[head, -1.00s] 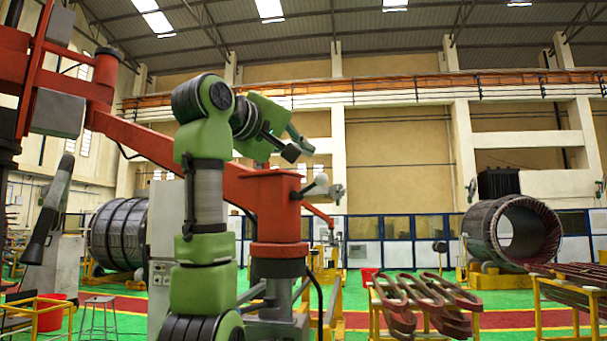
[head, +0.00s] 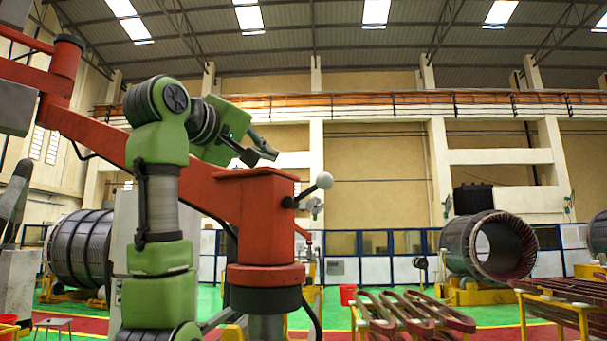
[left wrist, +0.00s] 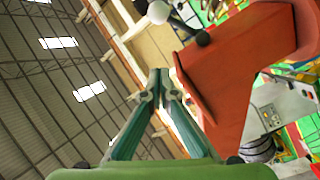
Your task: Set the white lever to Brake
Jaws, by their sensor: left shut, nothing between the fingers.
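The white lever's ball knob (head: 324,180) sits at the end of a short dark arm on the right side of a red-orange machine head (head: 255,205). The arm points up and to the right in the head view. The knob also shows at the top of the left wrist view (left wrist: 158,12). No Brake marking is legible. My left gripper (head: 264,151) is shut and empty, above the machine head and up-left of the knob, apart from it in the picture. My right gripper is not in view.
A red boom (head: 100,140) runs from the upper left to the machine head, behind my green left arm. Red coils (head: 405,312) lie on a stand at the lower right. Stator cores stand at the left (head: 80,248) and right (head: 488,245). Open air surrounds the knob's right side.

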